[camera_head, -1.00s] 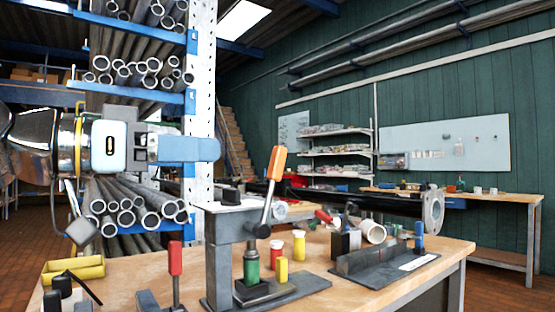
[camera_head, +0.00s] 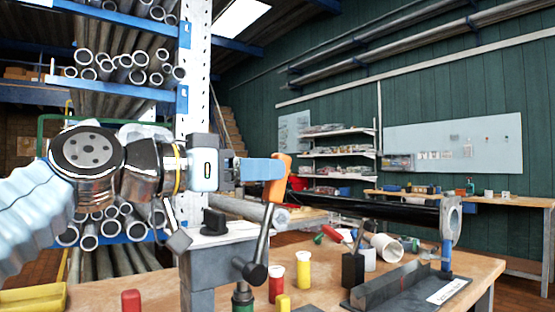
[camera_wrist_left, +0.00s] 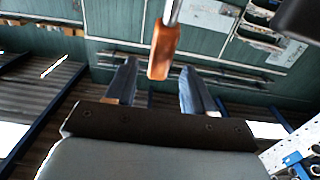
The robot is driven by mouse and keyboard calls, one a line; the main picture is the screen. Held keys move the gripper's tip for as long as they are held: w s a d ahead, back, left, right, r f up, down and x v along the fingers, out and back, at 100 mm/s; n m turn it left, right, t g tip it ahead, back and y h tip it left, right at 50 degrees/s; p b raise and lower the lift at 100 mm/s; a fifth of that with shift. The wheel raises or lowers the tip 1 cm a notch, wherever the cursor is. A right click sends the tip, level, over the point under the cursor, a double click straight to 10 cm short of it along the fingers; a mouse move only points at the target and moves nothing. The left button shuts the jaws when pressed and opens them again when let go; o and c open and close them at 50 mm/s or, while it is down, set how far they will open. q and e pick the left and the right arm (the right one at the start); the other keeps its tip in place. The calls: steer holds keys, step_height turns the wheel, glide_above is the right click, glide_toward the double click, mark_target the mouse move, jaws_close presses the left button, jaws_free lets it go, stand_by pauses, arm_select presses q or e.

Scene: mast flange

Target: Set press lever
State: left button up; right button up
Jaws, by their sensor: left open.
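The press (camera_head: 205,275) is a grey upright frame on the workbench. Its lever has an orange handle (camera_head: 281,182) on a dark rod, standing up and leaning slightly right from a dark hub (camera_head: 252,271). My left gripper (camera_head: 268,169) reaches in from the left at the height of the handle, its blue fingers level with the handle's upper part. Contact cannot be told. My right gripper is not visible.
Red (camera_head: 276,285) and yellow (camera_head: 304,270) capped bottles stand right of the press. A dark fixture (camera_head: 390,288) and a long black tube with a flange (camera_head: 452,222) are farther right. A rack of pipes (camera_head: 130,60) stands behind my left arm.

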arm_select(q)
steer(key=x, duration=0.4)
steer(key=shift+d+p, duration=0.1)
steer(key=shift+p, duration=0.3)
jaws_close()
